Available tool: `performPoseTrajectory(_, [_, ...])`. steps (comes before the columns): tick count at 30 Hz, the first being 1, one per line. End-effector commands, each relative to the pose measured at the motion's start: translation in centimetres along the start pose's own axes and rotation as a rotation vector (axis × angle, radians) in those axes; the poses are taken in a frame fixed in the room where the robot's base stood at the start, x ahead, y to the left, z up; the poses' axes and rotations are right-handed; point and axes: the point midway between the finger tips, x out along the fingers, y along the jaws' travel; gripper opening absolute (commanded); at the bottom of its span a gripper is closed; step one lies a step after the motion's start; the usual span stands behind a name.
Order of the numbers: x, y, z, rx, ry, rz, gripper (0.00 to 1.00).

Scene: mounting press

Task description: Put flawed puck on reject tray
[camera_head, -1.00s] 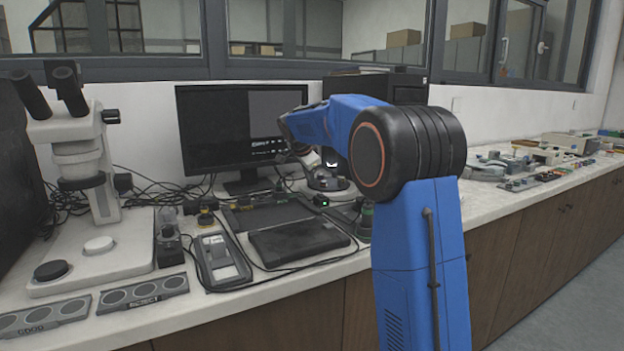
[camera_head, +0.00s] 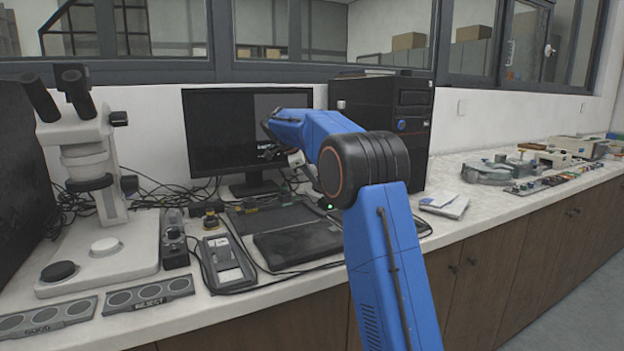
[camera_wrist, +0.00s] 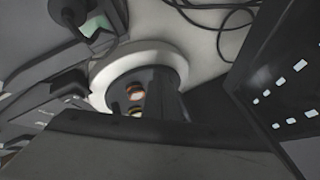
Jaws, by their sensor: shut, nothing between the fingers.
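The reject tray (camera_head: 147,306) is a grey strip with round wells, lettered REJECT, at the counter's front left. The similar GOOD tray (camera_head: 45,329) lies left of it. The wells look dark; I cannot tell whether any holds a puck. A black disc (camera_head: 58,271) and a white disc (camera_head: 105,246) are on the microscope base; I cannot tell whether the black one is the flawed puck. My gripper (camera_head: 297,160) is shut and empty, mostly hidden behind my arm before the monitor. The wrist view shows a dark round device (camera_wrist: 150,90) on a white ring close by.
The microscope (camera_head: 90,150) stands at left. A monitor (camera_head: 235,135) and a black computer tower (camera_head: 385,110) stand at the back. A handheld meter (camera_head: 228,264), a black flat case (camera_head: 298,244) and loose cables crowd the middle. Papers (camera_head: 445,204) lie on clearer counter at right.

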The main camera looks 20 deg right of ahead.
Motion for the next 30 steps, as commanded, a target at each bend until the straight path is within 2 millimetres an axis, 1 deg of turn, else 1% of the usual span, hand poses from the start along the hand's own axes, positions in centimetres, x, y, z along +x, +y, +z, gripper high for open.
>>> performPoseTrajectory(9, [0.6, -1.2, 0.2, 0.125, 0.068, 0.067, 0.0])
performPoseTrajectory(20, [1.0, -2.0, 0.2, 0.261, 0.14, 0.14, 0.0])
performPoseTrajectory(30, [1.2, -2.3, 0.0, 0.261, 0.139, 0.139, 0.0])
